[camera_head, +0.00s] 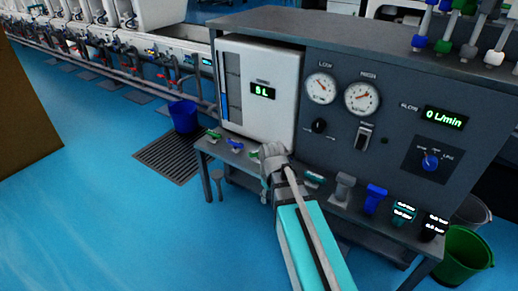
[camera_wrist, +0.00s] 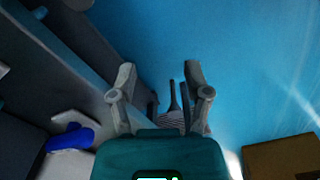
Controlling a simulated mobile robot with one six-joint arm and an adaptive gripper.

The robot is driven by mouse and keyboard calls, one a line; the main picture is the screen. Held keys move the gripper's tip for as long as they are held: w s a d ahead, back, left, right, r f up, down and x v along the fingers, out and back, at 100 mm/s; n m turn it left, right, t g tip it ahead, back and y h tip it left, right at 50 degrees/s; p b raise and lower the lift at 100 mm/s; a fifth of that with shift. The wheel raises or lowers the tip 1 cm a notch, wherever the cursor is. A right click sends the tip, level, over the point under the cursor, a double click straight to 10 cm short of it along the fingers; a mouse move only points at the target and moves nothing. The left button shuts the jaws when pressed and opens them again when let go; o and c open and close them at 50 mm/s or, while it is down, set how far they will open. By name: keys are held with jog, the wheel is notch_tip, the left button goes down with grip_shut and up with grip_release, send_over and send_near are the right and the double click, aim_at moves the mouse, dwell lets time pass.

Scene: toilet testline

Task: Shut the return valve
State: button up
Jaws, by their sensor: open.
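My gripper (camera_head: 272,153) is at the front edge of the test bench, just below the white tank panel. In the wrist view my gripper (camera_wrist: 160,72) has its two grey fingers spread apart with nothing held between them. I cannot tell which is the return valve, as no label is readable. A blue handle-like part (camera_wrist: 70,140) shows at lower left in the wrist view.
The white tank panel (camera_head: 258,88) reads 5 L and the flow display (camera_head: 444,117) reads 0 L/min. Several fittings, including a blue one (camera_head: 375,198), line the ledge to the right. A blue bucket (camera_head: 184,115) stands on the floor near a grate.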

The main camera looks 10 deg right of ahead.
aim_at(258, 152)
jog(key=w+r+n+p, duration=1.4)
jog(key=w+r, duration=0.3)
jog(key=w, duration=0.3)
jog(key=shift+w+a+p, duration=0.2)
jog(key=shift+p, duration=0.6)
jog(key=shift+f, duration=0.1)
notch_tip(258, 152, down, 14)
jog(key=b, duration=1.4)
jog(key=shift+r, duration=0.2)
jog(key=shift+c, duration=0.3)
grip_shut()
